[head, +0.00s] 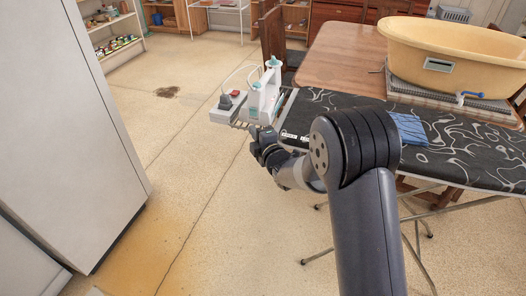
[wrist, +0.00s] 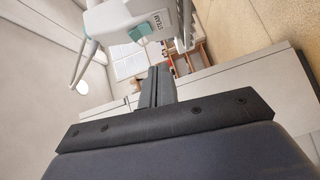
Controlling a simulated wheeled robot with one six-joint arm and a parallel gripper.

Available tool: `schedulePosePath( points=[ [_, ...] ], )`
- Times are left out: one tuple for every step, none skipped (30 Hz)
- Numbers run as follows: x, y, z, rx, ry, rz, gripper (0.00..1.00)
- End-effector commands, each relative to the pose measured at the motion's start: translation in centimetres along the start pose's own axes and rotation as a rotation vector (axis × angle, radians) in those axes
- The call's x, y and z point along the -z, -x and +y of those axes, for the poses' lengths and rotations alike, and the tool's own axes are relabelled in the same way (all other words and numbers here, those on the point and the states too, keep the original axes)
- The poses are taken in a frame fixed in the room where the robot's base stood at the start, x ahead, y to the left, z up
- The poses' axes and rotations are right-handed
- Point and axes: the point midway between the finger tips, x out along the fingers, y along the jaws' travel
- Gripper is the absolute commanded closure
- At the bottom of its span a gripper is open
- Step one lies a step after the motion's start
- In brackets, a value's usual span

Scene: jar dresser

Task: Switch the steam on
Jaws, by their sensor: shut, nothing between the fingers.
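The white and teal steam iron (head: 262,97) stands upright at the left end of the ironing board in the head view. In the wrist view its white body (wrist: 108,20) fills the top, with a teal switch (wrist: 140,31) beside the word STEAM. I cannot tell the switch's position. My gripper (wrist: 160,72) is shut and empty, its fingertips below the switch in the picture and apparently apart from it. In the head view my wrist is just below the iron, and the fingertips are hard to make out.
The dark patterned ironing board (head: 455,155) carries a blue cloth (head: 408,128). A yellow tub (head: 455,50) stands behind. Floor left of the board is clear up to a white cabinet (head: 65,120).

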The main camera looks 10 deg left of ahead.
Motion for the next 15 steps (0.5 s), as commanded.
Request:
schedulePosePath(
  points=[
    [0.0,0.9,-0.1,-0.001,0.0,0.001,1.0],
    [0.0,1.4,-0.2,0.0,0.0,0.001,1.0],
    [0.1,2.0,-0.2,-0.001,0.0,0.001,1.0],
    [0.1,2.6,-0.3,-0.001,0.0,0.001,1.0],
    [0.1,3.0,-0.4,-0.001,0.0,0.001,1.0],
    [0.1,3.7,-0.4,-0.001,0.0,0.001,1.0],
    [0.1,4.1,-0.5,-0.002,0.001,0.002,1.0],
    [0.1,4.5,-0.5,-0.001,0.001,0.001,1.0],
    [0.0,5.0,-0.6,-0.001,0.001,0.001,1.0],
    [0.0,5.4,-0.6,-0.001,0.001,0.001,1.0],
    [0.0,5.7,-0.6,-0.002,0.001,0.002,1.0],
    [0.0,6.0,-0.7,-0.001,0.001,0.002,1.0],
    [0.0,6.2,-0.7,-0.001,0.001,0.002,1.0],
    [0.1,6.4,-0.7,-0.001,0.001,0.002,1.0],
    [0.1,6.5,-0.7,-0.001,0.002,0.002,1.0]
  ],
)
